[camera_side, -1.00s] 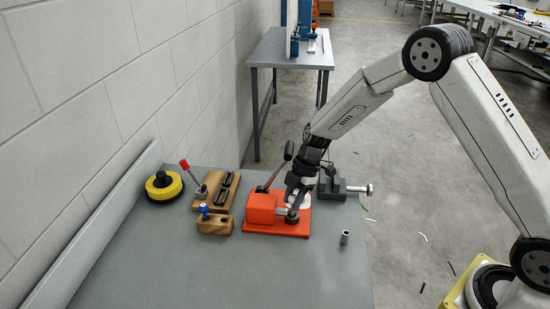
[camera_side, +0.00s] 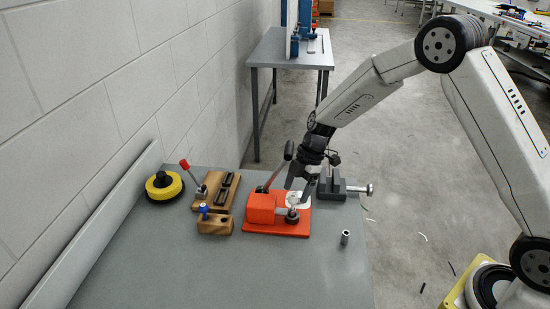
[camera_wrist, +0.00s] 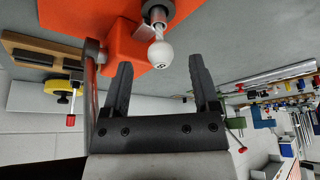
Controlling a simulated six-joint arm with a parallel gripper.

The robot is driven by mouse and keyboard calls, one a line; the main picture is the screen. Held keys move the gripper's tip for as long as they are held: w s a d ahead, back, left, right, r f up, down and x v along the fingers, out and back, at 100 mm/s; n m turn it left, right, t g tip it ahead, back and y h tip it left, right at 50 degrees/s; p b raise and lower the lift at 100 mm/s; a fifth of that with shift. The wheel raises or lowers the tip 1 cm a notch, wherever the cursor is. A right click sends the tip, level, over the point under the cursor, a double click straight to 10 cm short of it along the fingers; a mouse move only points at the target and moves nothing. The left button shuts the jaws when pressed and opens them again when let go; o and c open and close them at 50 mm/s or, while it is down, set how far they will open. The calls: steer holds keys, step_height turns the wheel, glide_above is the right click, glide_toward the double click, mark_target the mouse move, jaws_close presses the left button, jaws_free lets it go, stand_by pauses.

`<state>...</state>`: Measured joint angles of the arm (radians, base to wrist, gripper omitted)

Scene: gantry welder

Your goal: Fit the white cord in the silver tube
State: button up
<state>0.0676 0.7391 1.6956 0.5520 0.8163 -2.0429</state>
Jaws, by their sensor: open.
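A short silver tube (camera_side: 345,238) stands upright on the grey bench, right of the orange fixture, its dark open end up. A white patch (camera_side: 294,198) shows on the orange fixture beside my gripper; I cannot tell if it is the white cord. In the wrist view a white rounded piece (camera_wrist: 160,54) with a dark centre lies ahead, between the lines of my fingers. My gripper (camera_wrist: 160,66) is open, with nothing between its fingers. In the side view it hangs over the right back part of the fixture.
A dark grey vise (camera_side: 330,187) stands close behind on the right. Wooden blocks (camera_side: 213,226) with levers and a yellow reel (camera_side: 165,187) are left. The front bench (camera_side: 220,275) is clear.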

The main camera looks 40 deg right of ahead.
steer(key=v, duration=0.4)
steer(key=shift+r, duration=0.25)
steer(key=shift+s, duration=0.1)
steer(key=s+d+r+m+t+h, duration=0.1)
steer(key=s+m+h, duration=0.1)
steer(key=s+m, duration=0.7)
steer(key=s+d+r+m+t+h, duration=0.1)
steer(key=s+m+h, duration=0.1)
steer(key=s+m, duration=0.7)
steer(key=shift+s+t+h, duration=0.3)
steer(key=shift+s, duration=0.45)
